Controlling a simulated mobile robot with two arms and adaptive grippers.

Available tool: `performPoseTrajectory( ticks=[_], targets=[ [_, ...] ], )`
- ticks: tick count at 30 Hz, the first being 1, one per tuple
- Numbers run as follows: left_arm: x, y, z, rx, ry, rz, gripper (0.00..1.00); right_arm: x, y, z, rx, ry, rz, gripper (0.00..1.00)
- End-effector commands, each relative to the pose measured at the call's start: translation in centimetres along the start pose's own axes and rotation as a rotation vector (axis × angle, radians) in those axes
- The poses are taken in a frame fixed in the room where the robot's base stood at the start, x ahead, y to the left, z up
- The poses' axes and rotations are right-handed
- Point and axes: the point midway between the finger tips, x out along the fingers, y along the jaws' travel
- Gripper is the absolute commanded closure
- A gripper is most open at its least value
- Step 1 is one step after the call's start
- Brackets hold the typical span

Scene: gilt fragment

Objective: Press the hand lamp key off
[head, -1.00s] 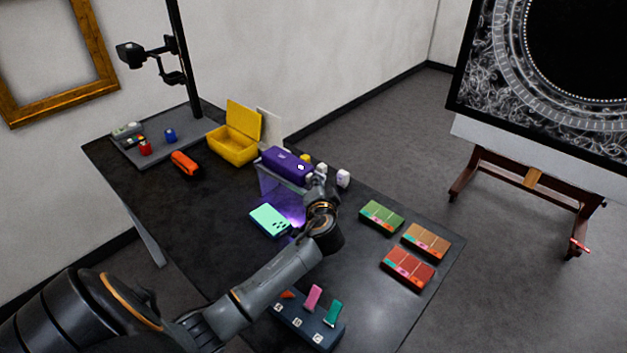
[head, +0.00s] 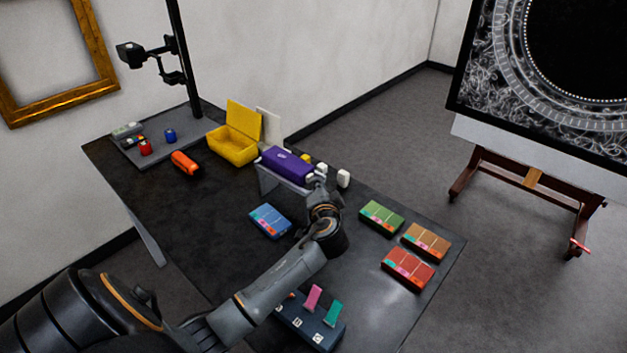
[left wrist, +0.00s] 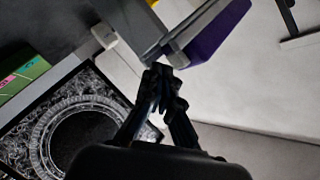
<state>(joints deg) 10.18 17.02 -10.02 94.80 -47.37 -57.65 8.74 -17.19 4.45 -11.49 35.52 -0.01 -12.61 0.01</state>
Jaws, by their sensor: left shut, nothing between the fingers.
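The hand lamp is a purple box (head: 289,164) on a grey stand (head: 268,184) near the table's back edge. No violet glow shows under it. It also shows in the left wrist view, a purple body (left wrist: 218,32) at the upper right. My left gripper (head: 317,178) is at the lamp's right end in the head view, shut and empty. In the left wrist view its fingertips (left wrist: 160,78) are together, close to the lamp's grey edge; I cannot tell whether they touch. The key is not clear in either view. My right gripper is out of sight.
A blue box (head: 270,221) lies in front of the lamp. Green (head: 382,217), tan (head: 426,240) and red (head: 408,268) boxes lie to the right. A yellow case (head: 232,146) stands open to the left. A block with colored levers (head: 309,322) is at the front.

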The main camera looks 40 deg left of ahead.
Motion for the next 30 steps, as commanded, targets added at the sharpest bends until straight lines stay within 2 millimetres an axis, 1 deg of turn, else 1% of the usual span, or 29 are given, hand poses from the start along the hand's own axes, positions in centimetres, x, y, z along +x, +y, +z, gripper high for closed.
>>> performPoseTrajectory(
  ticks=[5, 21, 25, 30],
  targets=[
    [-0.2, 0.2, -0.1, 0.000, 0.001, 0.001, 1.00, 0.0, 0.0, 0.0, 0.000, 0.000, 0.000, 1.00],
    [-3.7, 2.8, -2.7, -0.002, 0.001, 0.001, 1.00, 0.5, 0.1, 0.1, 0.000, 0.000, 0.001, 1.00],
    [-4.2, 3.0, -3.1, -0.001, 0.001, 0.000, 1.00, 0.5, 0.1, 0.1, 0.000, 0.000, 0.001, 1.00],
    [-4.2, 3.0, -3.1, 0.000, 0.001, 0.000, 1.00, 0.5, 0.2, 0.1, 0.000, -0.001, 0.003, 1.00]
  ],
)
